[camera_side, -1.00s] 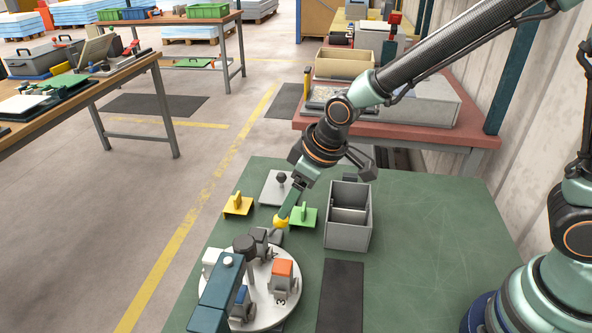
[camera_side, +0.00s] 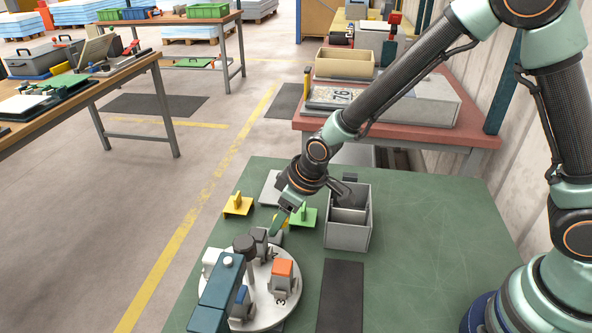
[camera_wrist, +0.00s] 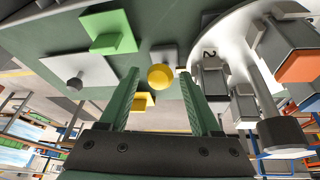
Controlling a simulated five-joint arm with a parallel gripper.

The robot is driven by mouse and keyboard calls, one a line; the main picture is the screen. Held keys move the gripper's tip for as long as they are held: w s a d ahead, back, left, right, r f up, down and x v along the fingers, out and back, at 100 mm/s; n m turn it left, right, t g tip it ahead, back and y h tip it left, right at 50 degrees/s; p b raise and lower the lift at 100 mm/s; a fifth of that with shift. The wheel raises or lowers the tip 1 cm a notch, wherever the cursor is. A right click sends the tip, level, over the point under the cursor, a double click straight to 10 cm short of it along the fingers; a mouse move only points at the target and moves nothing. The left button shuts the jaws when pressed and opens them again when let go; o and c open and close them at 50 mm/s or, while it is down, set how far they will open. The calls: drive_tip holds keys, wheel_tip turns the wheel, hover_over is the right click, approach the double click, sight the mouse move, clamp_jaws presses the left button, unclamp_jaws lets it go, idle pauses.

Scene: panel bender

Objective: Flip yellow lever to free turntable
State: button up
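The yellow lever's round knob (camera_wrist: 161,77) shows in the wrist view between and beyond the two green fingers of my gripper (camera_wrist: 160,88). A grey block sits just behind the knob. In the side view my gripper (camera_side: 277,224) points down and left at the lever, and only a sliver of yellow (camera_side: 286,220) shows beside the fingers. My fingers are apart, with the knob in the gap; I cannot tell whether either touches it. The round pale turntable (camera_side: 262,314) lies just in front, carrying several grey fixtures, one with an orange block (camera_side: 282,268).
A green bracket (camera_side: 304,217) stands close to the right of my gripper, and a yellow bracket (camera_side: 238,205) to the left. A grey divided bin (camera_side: 348,236) stands further right. A dark teal beam (camera_side: 217,299) overhangs the turntable. A black mat (camera_side: 341,300) lies to its right.

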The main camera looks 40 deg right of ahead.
clamp_jaws()
idle(1.2)
